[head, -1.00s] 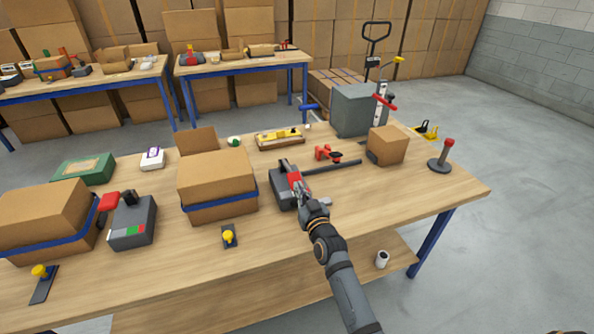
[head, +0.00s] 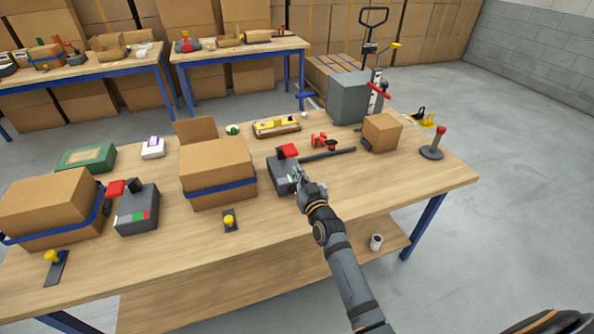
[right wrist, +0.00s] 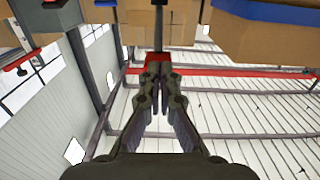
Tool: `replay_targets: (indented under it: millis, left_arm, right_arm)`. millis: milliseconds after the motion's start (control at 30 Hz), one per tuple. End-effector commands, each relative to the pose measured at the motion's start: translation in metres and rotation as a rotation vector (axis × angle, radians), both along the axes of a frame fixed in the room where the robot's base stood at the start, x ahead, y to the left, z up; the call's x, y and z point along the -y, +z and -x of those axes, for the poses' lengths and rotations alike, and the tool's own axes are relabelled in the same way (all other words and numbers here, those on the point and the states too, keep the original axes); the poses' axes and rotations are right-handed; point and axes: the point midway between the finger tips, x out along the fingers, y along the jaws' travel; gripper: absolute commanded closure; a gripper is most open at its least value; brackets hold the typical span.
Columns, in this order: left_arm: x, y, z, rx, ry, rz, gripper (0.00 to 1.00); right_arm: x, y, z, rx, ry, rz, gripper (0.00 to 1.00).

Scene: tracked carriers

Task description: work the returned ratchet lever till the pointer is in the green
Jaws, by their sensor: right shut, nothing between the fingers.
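A grey ratchet unit (head: 280,175) stands mid-table, with its red lever handle (head: 288,151) at the top far side. My right gripper (head: 297,176) is shut and empty at the near right side of this unit, below the handle. In the right wrist view its closed fingertips (right wrist: 155,75) have a red part just beyond them; contact cannot be told. The unit's gauge and pointer cannot be made out behind the gripper. A similar grey unit (head: 137,212) with a red handle (head: 115,188) stands to the left, with a white, green and red gauge strip. My left gripper is out of view.
A blue-strapped carton (head: 217,178) stands left of the unit, and another (head: 50,208) at far left. A dark bar (head: 328,154), a red clamp (head: 323,140) and a small carton (head: 382,133) lie right. The front right tabletop is clear.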

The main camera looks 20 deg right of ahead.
Motion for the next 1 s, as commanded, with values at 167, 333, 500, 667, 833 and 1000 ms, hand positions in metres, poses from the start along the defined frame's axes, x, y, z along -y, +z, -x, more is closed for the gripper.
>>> replay_targets:
  millis: [167,333,500,667,833,1000]
  left_arm:
    - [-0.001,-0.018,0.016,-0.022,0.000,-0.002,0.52]
    - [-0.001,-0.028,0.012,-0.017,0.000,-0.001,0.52]
    - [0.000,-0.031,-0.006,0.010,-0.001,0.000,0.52]
    - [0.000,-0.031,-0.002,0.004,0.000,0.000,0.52]
    - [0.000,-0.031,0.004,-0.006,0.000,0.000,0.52]
    - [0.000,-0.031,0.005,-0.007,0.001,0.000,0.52]
  right_arm:
    - [0.002,-0.016,0.047,0.000,-0.001,-0.002,1.00]
    - [0.003,-0.020,0.078,0.005,-0.001,-0.002,1.00]
    - [0.003,-0.020,0.094,0.007,-0.001,-0.001,1.00]
    - [0.003,-0.019,0.097,0.008,-0.001,-0.002,1.00]
    - [0.003,-0.019,0.097,0.008,-0.001,-0.002,1.00]
    - [0.003,-0.018,0.097,0.009,-0.001,-0.001,1.00]
